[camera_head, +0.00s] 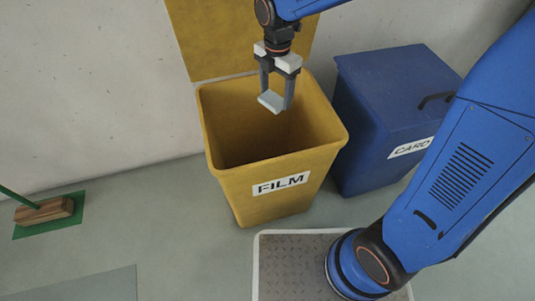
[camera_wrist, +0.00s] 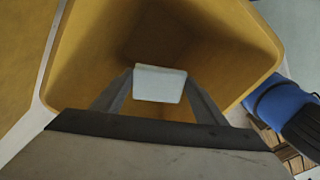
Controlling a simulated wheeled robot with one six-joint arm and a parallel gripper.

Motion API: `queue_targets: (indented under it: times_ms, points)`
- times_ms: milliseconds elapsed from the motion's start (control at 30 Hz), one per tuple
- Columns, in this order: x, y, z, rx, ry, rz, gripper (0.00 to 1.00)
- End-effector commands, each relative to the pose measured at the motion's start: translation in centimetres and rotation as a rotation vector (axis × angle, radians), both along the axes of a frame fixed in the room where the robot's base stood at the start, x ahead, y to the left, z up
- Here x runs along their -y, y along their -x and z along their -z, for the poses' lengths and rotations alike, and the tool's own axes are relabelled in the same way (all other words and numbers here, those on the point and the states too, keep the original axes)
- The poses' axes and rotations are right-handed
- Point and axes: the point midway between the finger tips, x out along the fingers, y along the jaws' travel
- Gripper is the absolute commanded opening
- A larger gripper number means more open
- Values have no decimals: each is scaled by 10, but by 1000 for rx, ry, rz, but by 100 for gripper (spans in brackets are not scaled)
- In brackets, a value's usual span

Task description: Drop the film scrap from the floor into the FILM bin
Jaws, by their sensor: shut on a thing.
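The yellow FILM bin (camera_head: 232,170) stands against the wall with its lid (camera_head: 235,45) tipped up and open behind it. My gripper (camera_head: 275,101) is over the bin's mouth and points down. It is shut on a pale grey-white film scrap (camera_head: 270,101), held between the fingertips. In the wrist view the scrap (camera_wrist: 160,84) sits between the two fingers, with the yellow bin's inside walls (camera_wrist: 85,60) around and below it. The bin's floor is dark, and I cannot make out anything lying there.
A blue bin labelled CARD (camera_head: 390,85), lid closed, stands right of the yellow bin. A broom (camera_head: 45,211) rests on a green patch at the left. My base is in front of the bins. The floor at the left front is mostly clear.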

Motion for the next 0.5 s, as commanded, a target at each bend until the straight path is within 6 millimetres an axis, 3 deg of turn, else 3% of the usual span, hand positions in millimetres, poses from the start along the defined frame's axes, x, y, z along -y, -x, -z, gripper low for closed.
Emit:
queue_targets:
  times_ms: [233, 500]
  points:
    - [0, 0, 23, 0, 0, 1, 45]
    - [0, 0, 31, 1, -1, 1, 45]
